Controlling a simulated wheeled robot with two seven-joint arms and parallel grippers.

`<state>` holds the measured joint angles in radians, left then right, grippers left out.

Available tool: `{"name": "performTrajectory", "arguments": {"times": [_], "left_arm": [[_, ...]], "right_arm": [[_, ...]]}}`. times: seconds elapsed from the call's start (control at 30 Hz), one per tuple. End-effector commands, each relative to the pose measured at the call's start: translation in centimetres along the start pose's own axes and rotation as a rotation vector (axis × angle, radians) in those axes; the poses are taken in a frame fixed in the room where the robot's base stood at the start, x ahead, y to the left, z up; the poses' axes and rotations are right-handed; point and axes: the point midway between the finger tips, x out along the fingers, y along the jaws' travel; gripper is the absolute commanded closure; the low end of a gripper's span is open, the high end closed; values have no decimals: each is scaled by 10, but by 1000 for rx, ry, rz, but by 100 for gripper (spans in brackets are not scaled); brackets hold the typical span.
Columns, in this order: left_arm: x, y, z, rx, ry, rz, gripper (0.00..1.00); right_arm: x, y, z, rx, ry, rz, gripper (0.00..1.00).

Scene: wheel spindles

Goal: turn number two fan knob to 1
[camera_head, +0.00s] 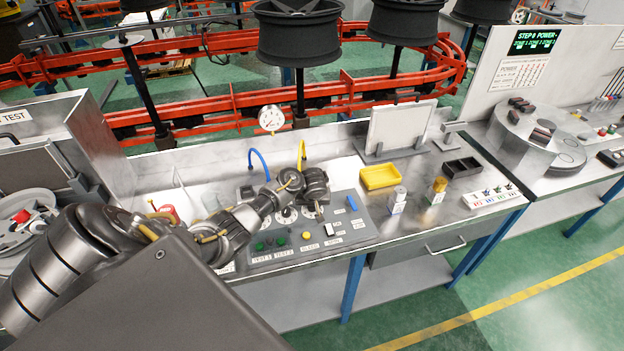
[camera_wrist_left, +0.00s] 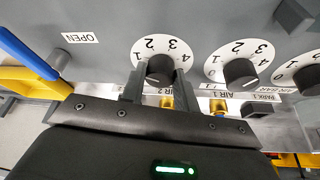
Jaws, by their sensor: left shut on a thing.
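The grey control panel (camera_head: 345,226) lies on the bench with a row of dials. In the left wrist view, the black knob (camera_wrist_left: 160,68) marked AIR 2 has a white dial numbered 1 to 4 around it. My left gripper (camera_head: 319,212) reaches down to the panel; in the left wrist view its fingers (camera_wrist_left: 158,88) are shut on the AIR 2 knob, one on each side. The fingers partly hide the dial, and I cannot read the pointer surely. The AIR 1 knob (camera_wrist_left: 240,72) beside it is untouched. My right gripper is out of view.
Green buttons (camera_head: 270,243) and a yellow button (camera_head: 306,236) sit near the panel's front edge. A blue lever (camera_wrist_left: 28,52) stands near the OPEN label. A yellow bin (camera_head: 380,177) and small bottles (camera_head: 398,197) stand to the right.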

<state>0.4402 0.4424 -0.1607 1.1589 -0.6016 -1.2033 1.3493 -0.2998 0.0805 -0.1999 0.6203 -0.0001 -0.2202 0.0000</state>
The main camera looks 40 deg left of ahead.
Motion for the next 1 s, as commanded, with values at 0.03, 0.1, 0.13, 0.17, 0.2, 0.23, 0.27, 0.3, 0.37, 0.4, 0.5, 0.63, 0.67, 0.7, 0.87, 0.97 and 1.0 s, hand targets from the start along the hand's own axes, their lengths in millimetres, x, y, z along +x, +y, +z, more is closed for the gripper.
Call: {"name": "performTrajectory", "arguments": {"times": [0.03,0.1,0.13,0.17,0.2,0.23,0.27,0.3,0.37,0.4,0.5,0.63,0.67,0.7,0.87,0.97,1.0], "left_arm": [[0,1,0,-27,0,-9,92],[0,1,0,-59,0,-23,92],[0,1,0,-71,1,-28,92],[0,1,0,-82,1,-33,92],[0,1,-1,-96,1,-40,92],[0,1,-1,-104,1,-43,92],[0,1,-1,-113,2,-46,92],[0,1,-1,-122,2,-50,92],[0,1,-1,-133,2,-54,92],[0,1,-1,-139,2,-57,92],[0,1,-1,-148,2,-61,92],[0,1,-2,-151,2,-63,92],[0,1,-2,-151,2,-63,92],[0,1,-2,-151,2,-63,92],[0,1,-2,-151,3,-62,92],[0,1,-2,-151,3,-62,60],[0,1,-2,-151,3,-62,55]], "right_arm": [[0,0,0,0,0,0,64],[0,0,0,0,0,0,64],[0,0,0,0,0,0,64],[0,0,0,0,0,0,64],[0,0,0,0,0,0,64],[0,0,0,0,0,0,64],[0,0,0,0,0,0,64],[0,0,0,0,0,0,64],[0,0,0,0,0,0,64],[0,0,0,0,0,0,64],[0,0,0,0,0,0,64],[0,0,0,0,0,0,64],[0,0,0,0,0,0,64],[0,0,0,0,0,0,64],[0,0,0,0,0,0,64],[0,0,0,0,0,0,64],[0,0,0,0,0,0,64]]}}
